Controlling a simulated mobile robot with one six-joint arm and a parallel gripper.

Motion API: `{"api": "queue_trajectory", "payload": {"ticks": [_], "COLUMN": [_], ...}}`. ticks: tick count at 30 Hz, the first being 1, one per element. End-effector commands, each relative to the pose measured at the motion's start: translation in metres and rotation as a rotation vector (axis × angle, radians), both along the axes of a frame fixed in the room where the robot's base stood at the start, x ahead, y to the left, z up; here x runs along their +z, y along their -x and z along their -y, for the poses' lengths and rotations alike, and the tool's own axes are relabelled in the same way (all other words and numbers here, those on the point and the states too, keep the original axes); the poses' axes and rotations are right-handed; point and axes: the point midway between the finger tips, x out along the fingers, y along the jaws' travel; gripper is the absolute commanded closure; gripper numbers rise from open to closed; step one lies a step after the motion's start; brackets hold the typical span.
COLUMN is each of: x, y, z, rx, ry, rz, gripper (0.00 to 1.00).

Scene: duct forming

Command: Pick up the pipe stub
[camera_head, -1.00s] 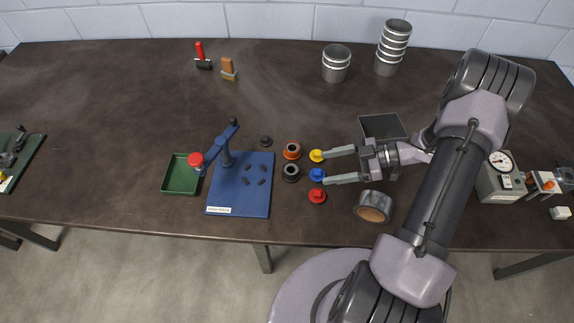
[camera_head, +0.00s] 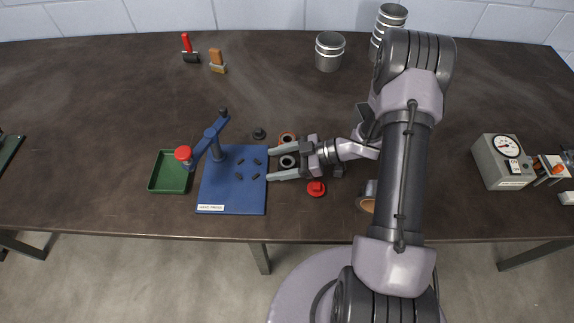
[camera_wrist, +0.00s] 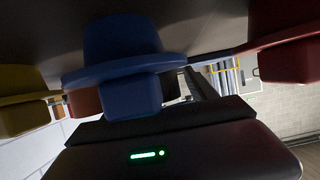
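No part is clearly marked as the pipe stub. A short silver ribbed cylinder (camera_head: 329,52) stands upright at the back of the table and may be it; I cannot tell for sure. A taller silver ribbed stack (camera_head: 391,18) stands to its right, partly hidden by my arm. My gripper (camera_head: 271,165) is open, its two fingers apart and pointing left, far in front of both cylinders. In the picture a black ring (camera_head: 288,162) shows between the fingers; I see no contact.
A blue board (camera_head: 232,200) with a small press and black pegs lies left of my gripper, beside a green tray (camera_head: 170,176). A red knob (camera_head: 316,188) sits in front; blue (camera_wrist: 125,50) and yellow knobs (camera_wrist: 20,95) loom in the wrist view.

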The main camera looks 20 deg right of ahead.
Motion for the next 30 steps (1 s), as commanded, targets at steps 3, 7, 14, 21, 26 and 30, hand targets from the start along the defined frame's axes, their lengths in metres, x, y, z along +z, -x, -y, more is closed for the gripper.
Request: {"api": "queue_trajectory", "payload": {"ticks": [3,7,14,21,26,30], "x": [0.000,0.000,0.000,0.042,0.083,0.067], "y": [0.000,0.000,0.000,0.000,0.000,0.003], "z": [0.000,0.000,0.000,0.000,0.000,0.009], "rx": [0.000,0.000,0.000,0.001,0.001,-0.134], "ry": [0.000,0.000,0.000,0.001,0.001,-0.012], "rz": [0.000,0.000,0.000,0.003,0.002,0.002], "gripper": [0.59,0.84,1.00,1.00,1.00,1.00]}}
